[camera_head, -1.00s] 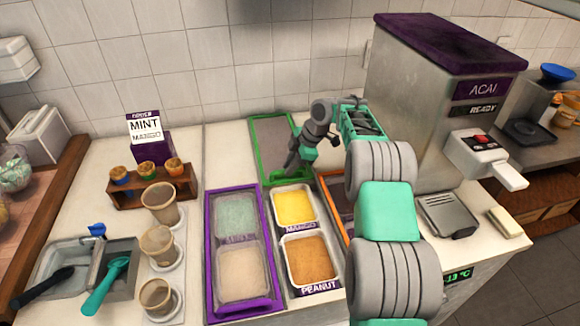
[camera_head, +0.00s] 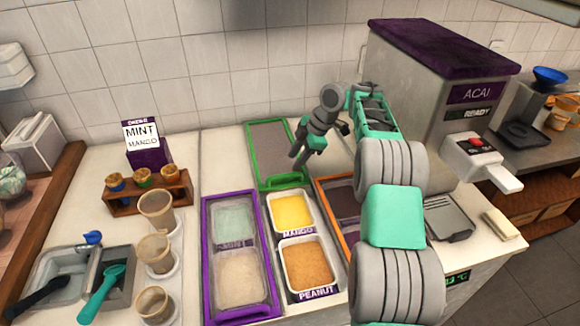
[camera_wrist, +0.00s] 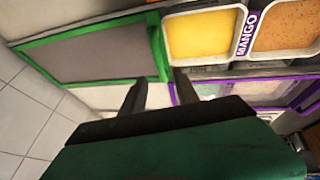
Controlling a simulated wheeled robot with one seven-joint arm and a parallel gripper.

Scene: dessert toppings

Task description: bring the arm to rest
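My arm reaches from the lower right over the counter, and my gripper (camera_head: 300,159) hangs above the front part of the green-framed tray (camera_head: 262,177). In the wrist view my gripper (camera_wrist: 161,92) shows two dark fingers standing apart with nothing between them. The green-framed tray also shows there at the upper left (camera_wrist: 95,78), beyond the fingers. The mango tub (camera_head: 293,212) lies just in front of the gripper in the head view and at the top of the wrist view (camera_wrist: 204,38).
A peanut tub (camera_head: 306,265), a purple tray (camera_head: 206,262) and an orange-framed tray (camera_head: 340,199) sit nearby. The acai machine (camera_head: 432,85) stands right of my arm. Cups, a small wooden rack (camera_head: 150,193) and a sink with scoops are left. A tiled wall is behind.

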